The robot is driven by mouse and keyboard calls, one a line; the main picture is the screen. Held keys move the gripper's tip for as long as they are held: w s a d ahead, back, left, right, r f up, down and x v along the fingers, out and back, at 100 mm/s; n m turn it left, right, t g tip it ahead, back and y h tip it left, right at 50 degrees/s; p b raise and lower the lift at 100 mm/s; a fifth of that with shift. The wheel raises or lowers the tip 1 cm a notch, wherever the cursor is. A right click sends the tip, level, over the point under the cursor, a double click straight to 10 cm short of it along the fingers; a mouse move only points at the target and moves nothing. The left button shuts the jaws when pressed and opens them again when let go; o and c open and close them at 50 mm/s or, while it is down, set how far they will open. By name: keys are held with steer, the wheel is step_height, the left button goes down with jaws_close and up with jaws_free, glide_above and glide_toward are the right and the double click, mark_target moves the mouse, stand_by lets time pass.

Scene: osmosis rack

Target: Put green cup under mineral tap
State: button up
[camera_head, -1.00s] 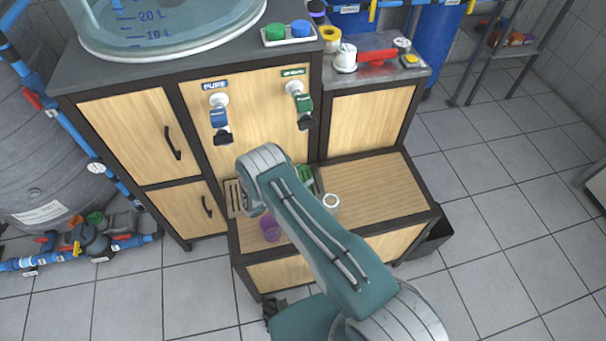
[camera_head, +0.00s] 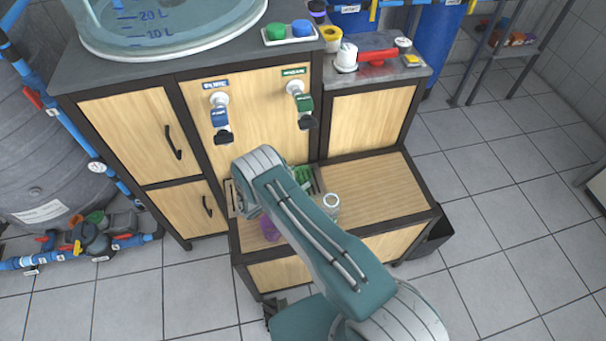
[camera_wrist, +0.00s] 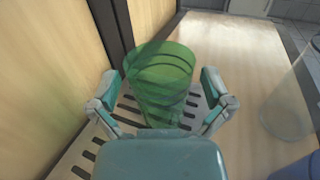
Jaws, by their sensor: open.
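The green cup (camera_wrist: 160,78) is translucent and stands upright on a slotted drip grate (camera_wrist: 75,160) in the wrist view. My gripper (camera_wrist: 165,88) is open, with one finger on each side of the cup and gaps between fingers and cup. In the head view the green cup (camera_head: 304,175) shows partly behind my arm, below the green-labelled tap. The mineral tap (camera_head: 304,103) has a green tag and is on the cabinet front, right of the blue-tagged pure tap (camera_head: 220,118). My gripper is hidden behind my arm in the head view.
A clear glass (camera_head: 331,203) stands on the wooden ledge (camera_head: 385,190), right of the green cup. A purple cup (camera_head: 269,229) stands at the ledge's left, partly behind my arm. The cabinet wall (camera_wrist: 60,65) is close on the left in the wrist view. The ledge's right side is clear.

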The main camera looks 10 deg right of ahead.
steer(key=v, duration=1)
steer(key=shift+s+a, duration=0.1)
steer(key=shift+a, duration=0.15)
steer(key=shift+a, duration=0.1)
